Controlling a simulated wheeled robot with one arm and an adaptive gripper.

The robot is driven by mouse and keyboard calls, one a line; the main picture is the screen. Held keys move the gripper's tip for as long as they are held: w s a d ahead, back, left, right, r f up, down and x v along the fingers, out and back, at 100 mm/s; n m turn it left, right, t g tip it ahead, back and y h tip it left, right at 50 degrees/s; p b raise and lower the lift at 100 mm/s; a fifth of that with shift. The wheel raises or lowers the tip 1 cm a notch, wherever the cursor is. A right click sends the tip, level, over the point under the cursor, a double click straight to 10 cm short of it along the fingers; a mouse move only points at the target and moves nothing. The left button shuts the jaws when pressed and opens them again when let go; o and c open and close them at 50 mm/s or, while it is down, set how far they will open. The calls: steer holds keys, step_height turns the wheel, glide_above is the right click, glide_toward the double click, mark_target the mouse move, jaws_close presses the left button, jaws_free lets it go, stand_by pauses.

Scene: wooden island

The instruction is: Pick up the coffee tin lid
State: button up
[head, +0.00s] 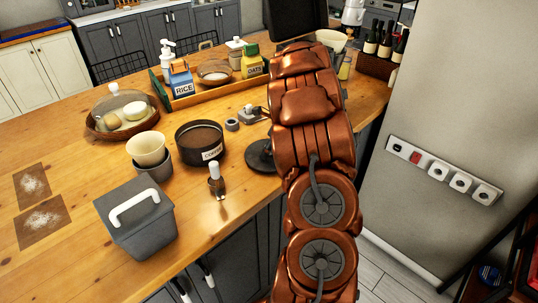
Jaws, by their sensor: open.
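The coffee tin (201,142) is a round black tin with a pale label, standing on the wooden island. Its top is open and brown coffee shows inside. A flat black disc (257,156) lies to its right, partly hidden behind my arm. It could be the coffee tin lid, but I cannot tell for sure. My copper-coloured arm rises through the middle of the head view and covers part of the island. I cannot make out my gripper in this view.
Behind stands a wooden tray (207,96) with rice and oats boxes. A wall with sockets (438,172) is at right.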

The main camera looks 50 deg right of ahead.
steer(key=shift+c, duration=0.3)
steer(key=c, duration=1.1)
